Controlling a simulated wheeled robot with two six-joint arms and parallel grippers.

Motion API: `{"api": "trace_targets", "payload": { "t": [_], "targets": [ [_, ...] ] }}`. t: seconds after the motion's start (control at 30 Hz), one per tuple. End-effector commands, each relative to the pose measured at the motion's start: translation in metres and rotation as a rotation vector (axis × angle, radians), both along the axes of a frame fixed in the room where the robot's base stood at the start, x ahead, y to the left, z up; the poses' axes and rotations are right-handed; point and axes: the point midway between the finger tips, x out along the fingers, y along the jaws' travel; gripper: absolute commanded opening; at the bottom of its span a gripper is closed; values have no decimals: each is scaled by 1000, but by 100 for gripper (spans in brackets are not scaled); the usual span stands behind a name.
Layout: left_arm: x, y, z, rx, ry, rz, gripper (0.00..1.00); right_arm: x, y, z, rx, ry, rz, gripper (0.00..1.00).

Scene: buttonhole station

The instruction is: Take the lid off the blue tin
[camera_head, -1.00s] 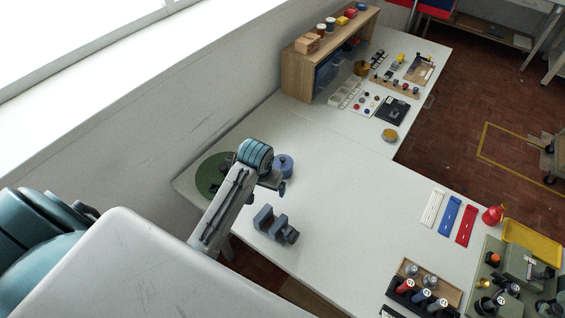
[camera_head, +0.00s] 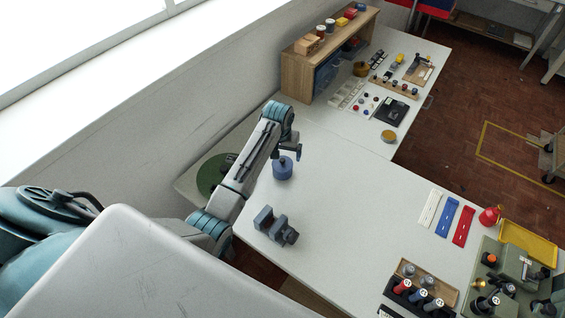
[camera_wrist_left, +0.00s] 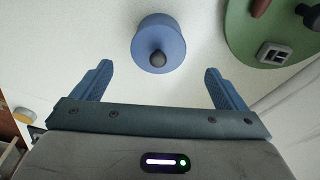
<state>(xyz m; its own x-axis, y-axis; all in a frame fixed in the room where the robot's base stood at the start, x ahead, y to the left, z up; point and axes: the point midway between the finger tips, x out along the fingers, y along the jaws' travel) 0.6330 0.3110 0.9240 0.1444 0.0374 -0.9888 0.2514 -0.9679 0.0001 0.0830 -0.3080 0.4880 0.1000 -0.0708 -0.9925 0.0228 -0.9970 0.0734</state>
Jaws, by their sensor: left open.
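The blue tin (camera_head: 283,171) stands upright on the white table, just below my left gripper in the head view. In the left wrist view, its round blue lid (camera_wrist_left: 158,42) with a dark ball knob (camera_wrist_left: 158,59) shows between and beyond the fingertips. My left gripper (camera_head: 287,152) is open and empty above the tin; its two blue fingers also show apart in the left wrist view (camera_wrist_left: 158,80). They do not touch the tin. My right gripper is not in view.
A green round mat (camera_head: 209,174) lies left of the tin, partly behind my left arm. A grey-blue vise-like block (camera_head: 276,226) stands nearer on the table. A wooden shelf (camera_head: 297,75) stands at the back. The table's middle is clear.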

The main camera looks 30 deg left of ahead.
Motion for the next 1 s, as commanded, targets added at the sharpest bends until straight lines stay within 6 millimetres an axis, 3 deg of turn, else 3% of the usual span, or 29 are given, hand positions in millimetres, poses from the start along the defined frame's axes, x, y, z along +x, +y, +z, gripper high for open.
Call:
{"api": "trace_targets", "payload": {
  "t": [0.2,0.33,0.67,0.9,1.0],
  "targets": [
    [3,-3,-24,-1,5,-1,94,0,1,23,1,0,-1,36],
    [5,-2,-40,0,3,-1,94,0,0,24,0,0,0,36],
    [6,-2,-47,0,0,-1,94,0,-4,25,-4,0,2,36],
    [6,-1,-47,0,0,-1,47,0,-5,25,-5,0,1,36],
    [6,-2,-46,0,0,-1,46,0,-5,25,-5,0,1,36]
  ]
}}
